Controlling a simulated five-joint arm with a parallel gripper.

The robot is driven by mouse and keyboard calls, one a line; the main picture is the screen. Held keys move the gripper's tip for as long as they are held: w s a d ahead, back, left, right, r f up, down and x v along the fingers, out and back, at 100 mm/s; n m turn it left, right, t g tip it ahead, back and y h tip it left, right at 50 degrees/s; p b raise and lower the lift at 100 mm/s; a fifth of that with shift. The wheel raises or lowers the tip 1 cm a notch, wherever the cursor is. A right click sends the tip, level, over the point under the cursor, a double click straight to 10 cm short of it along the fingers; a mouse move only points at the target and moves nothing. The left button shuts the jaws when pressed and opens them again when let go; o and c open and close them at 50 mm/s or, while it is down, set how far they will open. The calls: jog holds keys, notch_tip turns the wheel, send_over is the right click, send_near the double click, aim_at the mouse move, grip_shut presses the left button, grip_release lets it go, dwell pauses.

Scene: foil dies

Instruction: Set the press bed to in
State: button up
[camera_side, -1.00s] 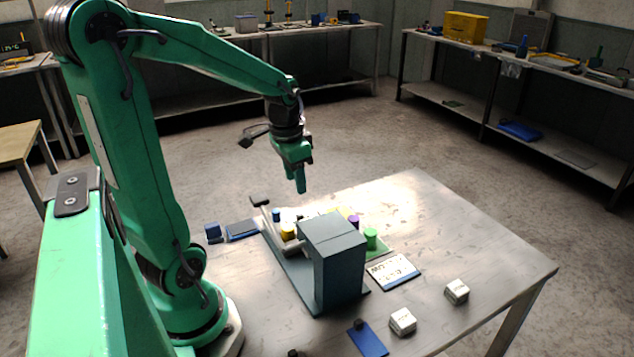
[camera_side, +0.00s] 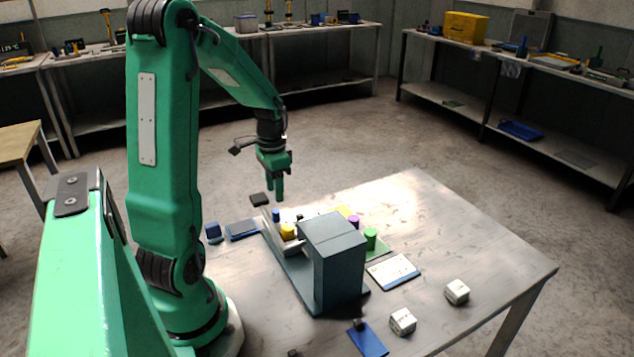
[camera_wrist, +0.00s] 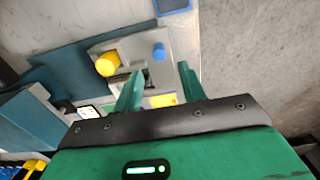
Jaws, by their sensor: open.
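The press is a blue-grey housing (camera_side: 335,262) on a flat base plate (camera_side: 288,268). Its light grey bed (camera_side: 290,244) shows outside the housing, on the gripper's side; the wrist view also shows the bed (camera_wrist: 133,46). My gripper (camera_side: 276,198) points down above this end, close to the handle in the picture. Its fingers (camera_wrist: 160,88) are apart and empty. Whether they touch anything is unclear.
A green die (camera_side: 370,238) and a purple one (camera_side: 354,220) stand behind the housing. A lettered card (camera_side: 393,271), two white blocks (camera_side: 403,321), a blue plate (camera_side: 368,339) and a dark blue pad (camera_side: 242,229) lie around the press. The table's right side is mostly clear.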

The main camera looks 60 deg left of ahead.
aim_at(277, 210)
jog(key=shift+f, duration=3.45)
grip_shut()
